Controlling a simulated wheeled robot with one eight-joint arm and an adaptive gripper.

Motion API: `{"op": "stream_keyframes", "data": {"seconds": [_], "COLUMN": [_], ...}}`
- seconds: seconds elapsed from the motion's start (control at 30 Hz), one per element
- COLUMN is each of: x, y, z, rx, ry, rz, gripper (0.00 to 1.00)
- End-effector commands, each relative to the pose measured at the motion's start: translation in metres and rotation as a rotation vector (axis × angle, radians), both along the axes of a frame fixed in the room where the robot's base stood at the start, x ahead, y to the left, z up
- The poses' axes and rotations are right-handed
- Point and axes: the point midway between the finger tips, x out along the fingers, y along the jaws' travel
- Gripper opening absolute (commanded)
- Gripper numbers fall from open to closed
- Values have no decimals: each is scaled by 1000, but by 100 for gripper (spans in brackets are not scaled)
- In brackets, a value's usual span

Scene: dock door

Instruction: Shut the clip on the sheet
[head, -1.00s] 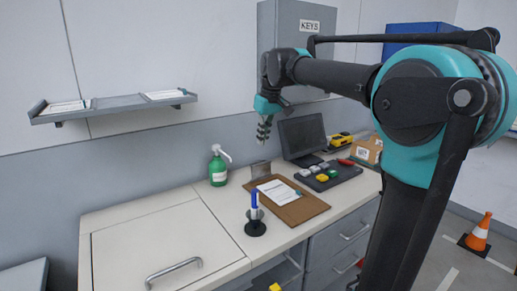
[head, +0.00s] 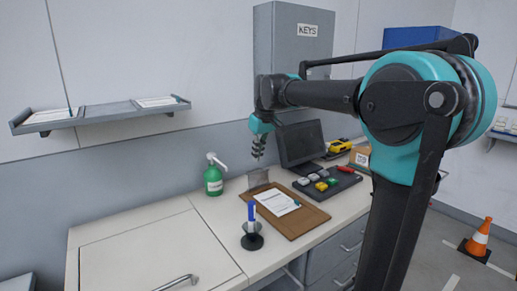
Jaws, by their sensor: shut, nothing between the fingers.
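A brown clipboard (head: 312,217) lies on the counter with a white sheet (head: 275,201) on it. Its grey metal clip (head: 258,178) stands raised at the board's far left end and looks open. My gripper (head: 257,155) points down just above the clip's top edge. Its fingers are shut and look empty. I cannot tell whether the fingertips touch the clip.
A blue pen in a black stand (head: 252,238) is in front of the board. A green pump bottle (head: 213,180) stands to its left. The left counter is clear.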

Motion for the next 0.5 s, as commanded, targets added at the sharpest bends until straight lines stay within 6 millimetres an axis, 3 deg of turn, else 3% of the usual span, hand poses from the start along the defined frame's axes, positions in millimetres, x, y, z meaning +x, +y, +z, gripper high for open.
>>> {"op": "stream_keyframes", "data": {"seconds": [0.2,0.5], "x": [7,10], "y": [5,7], "z": [-32,-46], "rx": [0,0], "ry": [0,0], "rz": [0,0], "gripper": [0,0]}}
